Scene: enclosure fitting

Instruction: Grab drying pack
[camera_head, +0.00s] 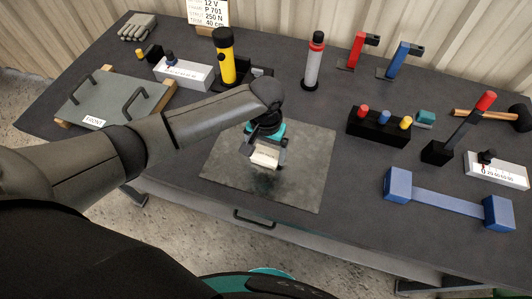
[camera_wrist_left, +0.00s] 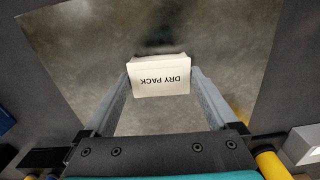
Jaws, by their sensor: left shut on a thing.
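The drying pack (camera_head: 265,157) is a small white block. In the left wrist view the drying pack (camera_wrist_left: 160,76) reads "DRY PACK", upside down. My left gripper (camera_head: 266,150) is shut on it, with one finger on each side, and it also shows in the left wrist view (camera_wrist_left: 160,88). The pack is over the grey mat (camera_head: 310,190) in the middle of the table. A dark shadow lies on the mat near it, and the pack looks held above the mat. My right gripper is not in view.
A yellow cylinder tool (camera_head: 226,58) and a grey tool with a red top (camera_head: 313,62) stand behind the mat. A lid with two handles (camera_head: 112,98) lies at the left. A blue double-ended piece (camera_head: 448,199) lies at the right. The mat around the pack is clear.

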